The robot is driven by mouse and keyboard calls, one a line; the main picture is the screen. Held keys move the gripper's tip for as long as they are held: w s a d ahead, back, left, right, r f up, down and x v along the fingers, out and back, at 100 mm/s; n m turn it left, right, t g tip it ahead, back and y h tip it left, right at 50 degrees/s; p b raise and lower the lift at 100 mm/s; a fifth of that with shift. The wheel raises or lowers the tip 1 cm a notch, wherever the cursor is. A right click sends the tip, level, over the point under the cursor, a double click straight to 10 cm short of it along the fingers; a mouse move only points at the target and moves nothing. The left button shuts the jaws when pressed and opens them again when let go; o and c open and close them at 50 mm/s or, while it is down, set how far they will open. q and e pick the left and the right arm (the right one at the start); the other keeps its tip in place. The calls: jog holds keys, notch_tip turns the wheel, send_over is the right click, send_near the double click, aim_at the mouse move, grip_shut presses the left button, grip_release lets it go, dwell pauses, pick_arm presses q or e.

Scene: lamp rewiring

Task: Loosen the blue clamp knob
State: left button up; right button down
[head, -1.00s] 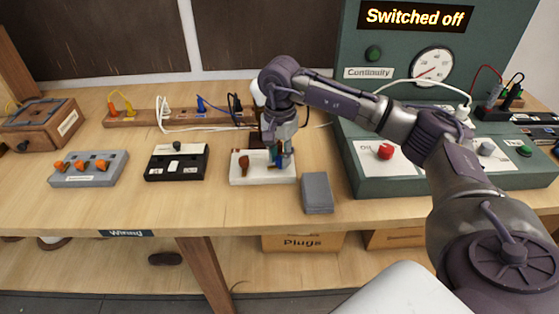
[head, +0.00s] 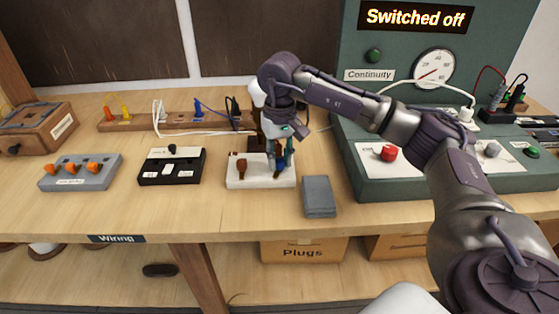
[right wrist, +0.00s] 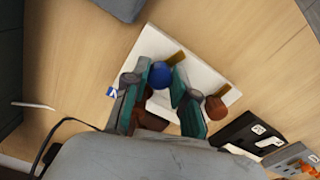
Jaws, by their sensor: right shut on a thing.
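The blue clamp knob (head: 280,169) stands on a white base (head: 240,184) near the middle of the bench. A brown knob (head: 241,166) is on the same base, to its left. My right gripper (head: 280,162) comes down from above and is shut on the blue knob. In the right wrist view the blue knob (right wrist: 160,75) sits between the two teal fingertips (right wrist: 158,80), and the brown knob (right wrist: 217,107) is to the right. The fingers partly hide the blue knob in the head view. My left gripper is not in view.
A grey block (head: 319,196) lies right of the base. A black switch box (head: 172,168) and a grey box with orange levers (head: 80,173) are on the left. Behind is a wooden plug rack (head: 170,118) with cables. The green test panel (head: 420,182) stands on the right.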

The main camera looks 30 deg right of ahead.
aim_at(280, 161)
jog(key=shift+r+n+b, duration=0.1)
jog(key=shift+n+b, duration=0.3)
jog(key=shift+n, duration=1.7)
jog(key=c, duration=0.9)
grip_release()
jog(key=shift+c, duration=0.2)
notch_tip(280, 161, up, 12)
